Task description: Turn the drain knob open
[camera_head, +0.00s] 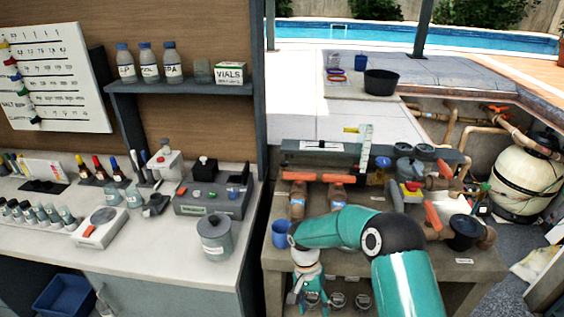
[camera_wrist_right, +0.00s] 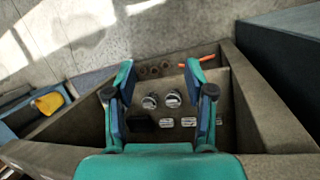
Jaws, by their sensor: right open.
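I cannot tell for sure which part is the drain knob. In the head view a dark round cap (camera_head: 465,228) sits on the pipework at the right of the bench, next to an orange lever handle (camera_head: 433,218). My right gripper (camera_head: 310,299) hangs low at the bench front, left of these and apart from them. In the right wrist view my right gripper (camera_wrist_right: 160,72) is open and empty, fingers spread over a recess with round metal-rimmed pieces (camera_wrist_right: 150,101) and small labels. My left gripper is not in view.
A blue cup (camera_head: 281,233) stands on the bench's left edge. Valves, brown pipes and another orange handle (camera_head: 313,175) crowd the bench top (camera_head: 275,258). A grey canister (camera_head: 215,238) stands on the left counter. A white filter tank (camera_head: 525,180) is at right.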

